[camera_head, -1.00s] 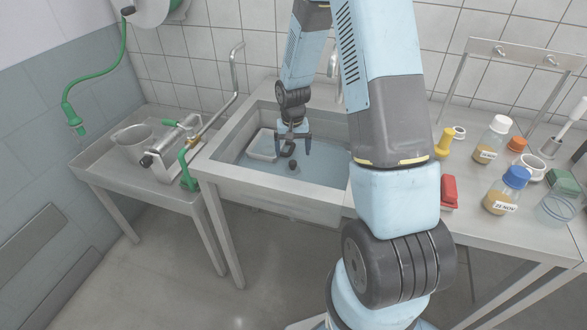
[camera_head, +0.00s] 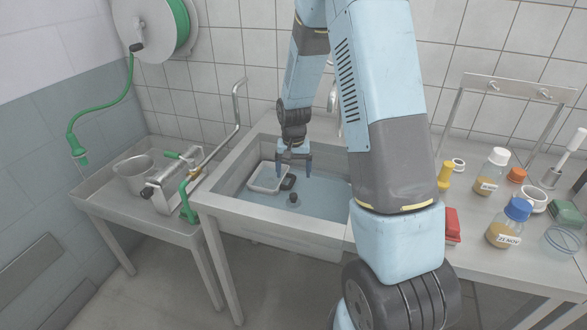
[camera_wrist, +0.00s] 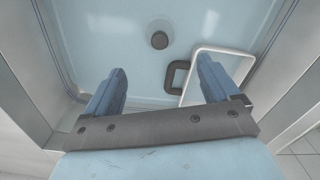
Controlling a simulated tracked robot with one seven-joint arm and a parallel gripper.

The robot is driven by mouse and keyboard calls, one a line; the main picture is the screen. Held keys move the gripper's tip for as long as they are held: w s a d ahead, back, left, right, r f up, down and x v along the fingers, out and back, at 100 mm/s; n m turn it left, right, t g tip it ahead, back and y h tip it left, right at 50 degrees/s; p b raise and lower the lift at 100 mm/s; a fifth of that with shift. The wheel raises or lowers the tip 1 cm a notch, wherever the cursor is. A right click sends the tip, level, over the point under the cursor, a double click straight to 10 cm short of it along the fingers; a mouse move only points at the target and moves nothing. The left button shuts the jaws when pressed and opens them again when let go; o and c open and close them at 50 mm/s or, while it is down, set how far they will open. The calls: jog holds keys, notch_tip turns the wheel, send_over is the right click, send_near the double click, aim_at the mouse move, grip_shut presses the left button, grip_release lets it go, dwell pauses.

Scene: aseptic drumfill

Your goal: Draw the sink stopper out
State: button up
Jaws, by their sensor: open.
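The sink (camera_head: 233,208) holds pale blue water. A small dark round stopper (camera_head: 293,198) stands on its floor; in the wrist view the stopper (camera_wrist: 159,40) shows as a dark disc with a lighter centre, beyond the fingertips. My gripper (camera_head: 294,174) is over the basin, fingers downward. The stopper is in line with the gap, apart from both fingers.
A white-rimmed tray (camera_head: 253,187) lies in the sink left of my gripper; its rim (camera_wrist: 243,52) is close to the right finger in the wrist view. Bottles, such as a blue-capped one (camera_head: 502,234), crowd the right counter.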

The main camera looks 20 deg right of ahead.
aim_at(293, 194)
notch_tip(293, 194, down, 12)
jog(key=shift+r, duration=0.15)
dwell(0.3)
jog(key=c, duration=1.3)
jog(key=shift+r, duration=0.7)
dwell(0.6)
jog(key=shift+r, duration=1.85)
